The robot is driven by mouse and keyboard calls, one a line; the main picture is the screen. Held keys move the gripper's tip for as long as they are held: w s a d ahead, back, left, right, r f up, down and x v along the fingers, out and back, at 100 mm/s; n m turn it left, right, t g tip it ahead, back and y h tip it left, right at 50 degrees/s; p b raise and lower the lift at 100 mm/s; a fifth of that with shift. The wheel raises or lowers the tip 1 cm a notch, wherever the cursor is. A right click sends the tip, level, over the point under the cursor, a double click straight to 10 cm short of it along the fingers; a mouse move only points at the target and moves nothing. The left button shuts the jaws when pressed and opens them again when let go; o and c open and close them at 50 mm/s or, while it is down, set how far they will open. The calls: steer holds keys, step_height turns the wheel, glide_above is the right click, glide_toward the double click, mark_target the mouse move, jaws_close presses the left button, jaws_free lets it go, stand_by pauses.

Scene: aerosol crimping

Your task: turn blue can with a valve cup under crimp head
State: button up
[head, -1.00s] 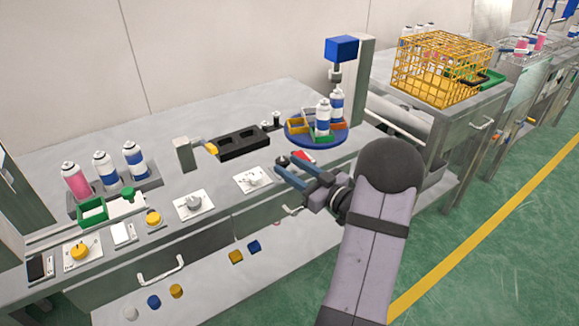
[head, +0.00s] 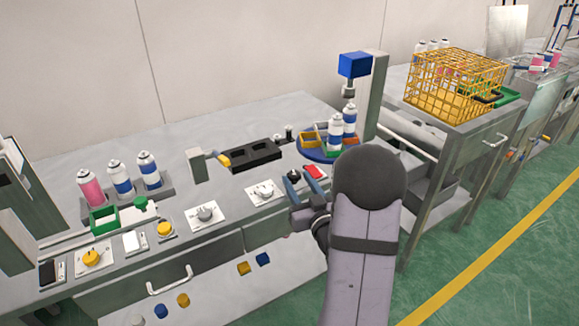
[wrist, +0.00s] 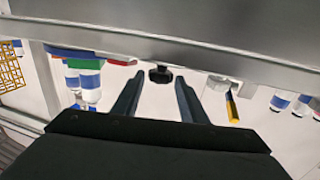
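A blue round turntable (head: 313,155) with coloured compartments stands at the table's right end. Two white cans with blue bands stand on it: a front can (head: 335,134) and a back can (head: 350,119). The back can is below the blue-topped crimp head (head: 354,65); I cannot make out a valve cup. My gripper (head: 304,181) is at the table's front edge, left of and nearer than the turntable. It is open, its two fingers apart in the wrist view (wrist: 158,85). A black knob (wrist: 160,75) shows between and beyond the fingertips. In the wrist view the cans (wrist: 90,83) appear upside down.
A red piece (head: 315,172) lies just beyond my gripper. A black block (head: 250,155) with recesses lies left of the turntable. White plates with dials (head: 205,214) line the front edge. Several cans (head: 121,177) stand in a rack at left. A yellow wire crate (head: 455,80) is at right.

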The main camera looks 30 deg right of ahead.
steer(key=shift+w+d+p, duration=0.1)
steer(key=shift+w+d, duration=0.15)
steer(key=shift+w, duration=0.95)
steer(key=shift+w+d+p, duration=0.15)
steer(key=shift+w+d, duration=0.05)
steer(key=shift+w, duration=1)
steer(key=shift+w+d+p, duration=0.1)
steer(key=shift+w+d, duration=0.15)
steer(key=shift+w, duration=0.95)
steer(key=c, duration=0.8)
